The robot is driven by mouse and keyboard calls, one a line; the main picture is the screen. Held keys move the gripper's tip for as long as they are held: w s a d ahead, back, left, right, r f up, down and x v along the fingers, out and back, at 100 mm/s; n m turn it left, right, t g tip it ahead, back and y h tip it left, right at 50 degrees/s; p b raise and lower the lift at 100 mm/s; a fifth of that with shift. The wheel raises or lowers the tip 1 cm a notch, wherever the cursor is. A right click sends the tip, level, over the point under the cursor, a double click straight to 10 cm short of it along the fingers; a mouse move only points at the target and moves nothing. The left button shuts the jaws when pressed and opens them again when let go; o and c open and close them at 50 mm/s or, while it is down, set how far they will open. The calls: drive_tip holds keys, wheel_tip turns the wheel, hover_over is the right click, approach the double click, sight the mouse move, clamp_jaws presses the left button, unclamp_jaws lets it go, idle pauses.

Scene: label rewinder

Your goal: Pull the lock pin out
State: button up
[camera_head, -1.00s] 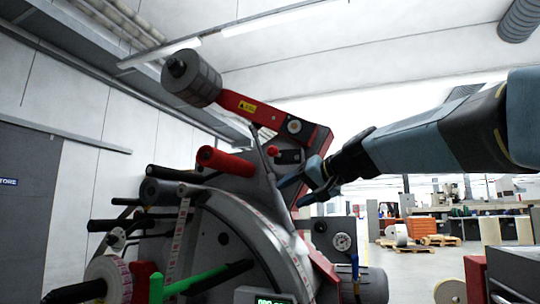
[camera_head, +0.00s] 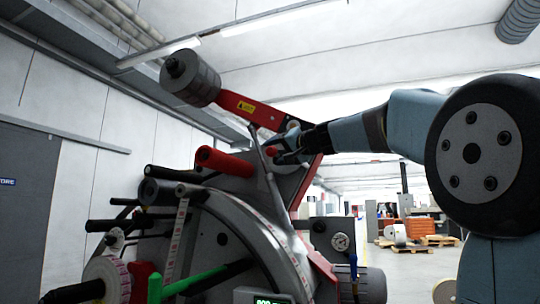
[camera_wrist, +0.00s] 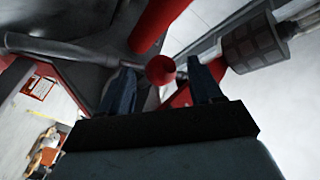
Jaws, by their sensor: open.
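The lock pin shows as a round red knob (camera_head: 271,151) on the rewinder's red arm (camera_head: 250,109), near the arm's lower end. My gripper (camera_head: 277,149) is open and has its fingertips at the knob. In the wrist view the red knob (camera_wrist: 160,69) appears between the two dark blue fingers (camera_wrist: 163,84), with space on both sides. The fingers are not closed on it. The pin's shaft behind the knob is hidden.
A red roller (camera_head: 225,161) sticks out just left of the knob. A thin grey bar (camera_head: 262,160) rises close to my fingers. A grey cylindrical weight (camera_head: 192,80) sits on the arm's upper end.

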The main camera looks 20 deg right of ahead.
sight(268, 153)
drive_tip(key=shift+x, duration=2.4)
clamp_jaws()
